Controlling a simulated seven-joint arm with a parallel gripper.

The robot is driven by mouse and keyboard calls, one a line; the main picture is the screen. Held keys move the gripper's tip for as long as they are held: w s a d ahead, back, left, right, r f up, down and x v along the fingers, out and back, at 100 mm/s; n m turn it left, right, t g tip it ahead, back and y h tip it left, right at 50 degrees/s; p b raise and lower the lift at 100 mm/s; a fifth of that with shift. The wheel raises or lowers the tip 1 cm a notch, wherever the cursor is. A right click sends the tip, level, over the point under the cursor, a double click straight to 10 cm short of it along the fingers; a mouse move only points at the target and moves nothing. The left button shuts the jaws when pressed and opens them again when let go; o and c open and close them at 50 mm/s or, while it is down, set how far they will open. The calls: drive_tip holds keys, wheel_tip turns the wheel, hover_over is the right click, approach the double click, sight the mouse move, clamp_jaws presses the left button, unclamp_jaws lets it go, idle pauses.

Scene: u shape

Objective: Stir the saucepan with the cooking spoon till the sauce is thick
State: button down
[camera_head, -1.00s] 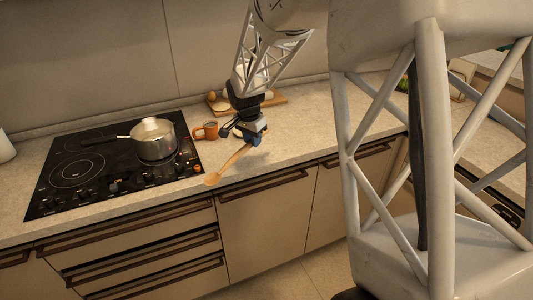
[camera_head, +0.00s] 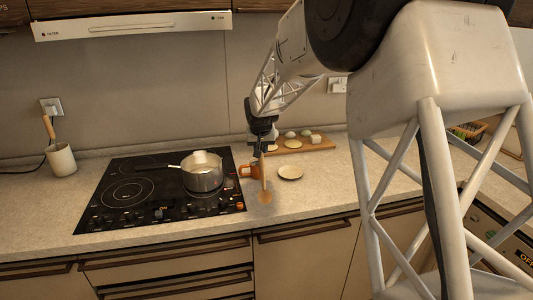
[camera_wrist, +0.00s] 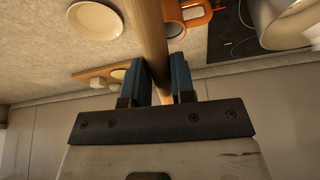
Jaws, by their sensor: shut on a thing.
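A steel saucepan (camera_head: 202,174) stands on the right part of the black cooktop, its handle pointing left; a pale lid or content shows at its top, and I cannot tell which. The wooden cooking spoon (camera_head: 264,180) hangs bowl down from my gripper (camera_head: 263,146), right of the cooktop over the counter. In the wrist view the spoon's handle (camera_wrist: 152,40) runs between the two blue fingers of my gripper (camera_wrist: 165,82), which is shut on it. The saucepan (camera_wrist: 285,22) shows partly at the upper right there. The sauce is hidden.
An orange mug (camera_head: 248,171) stands between cooktop (camera_head: 118,218) and spoon. A small plate (camera_head: 290,173) lies to the right, with a wooden board (camera_head: 316,147) of food pieces behind. A utensil crock (camera_head: 61,160) stands at far left. The counter front is clear.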

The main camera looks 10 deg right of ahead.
drive_tip(key=w+a+r+m+g+h, duration=0.2)
drive_tip(key=w+a+r+m+h, duration=0.2)
drive_tip(key=a+r+m, duration=0.3)
drive_tip(key=w+a+r+m+g+h, duration=0.2)
drive_tip(key=w+a+r+m+h, duration=0.2)
drive_tip(key=a+r+m+h, duration=0.3)
drive_tip(key=shift+w+r+m, duration=0.3)
drive_tip(key=shift+r+m, duration=1)
drive_tip(key=shift+r, duration=1.35)
drive_tip(key=shift+d+f, duration=0.1)
drive_tip(key=shift+f, duration=0.05)
drive_tip(key=shift+d+f, duration=2.65)
drive_tip(key=shift+f, duration=0.1)
drive_tip(key=a+f, duration=0.5)
drive_tip(key=f, duration=0.4)
drive_tip(key=shift+a, duration=0.25)
drive_tip(key=shift+d, duration=0.1)
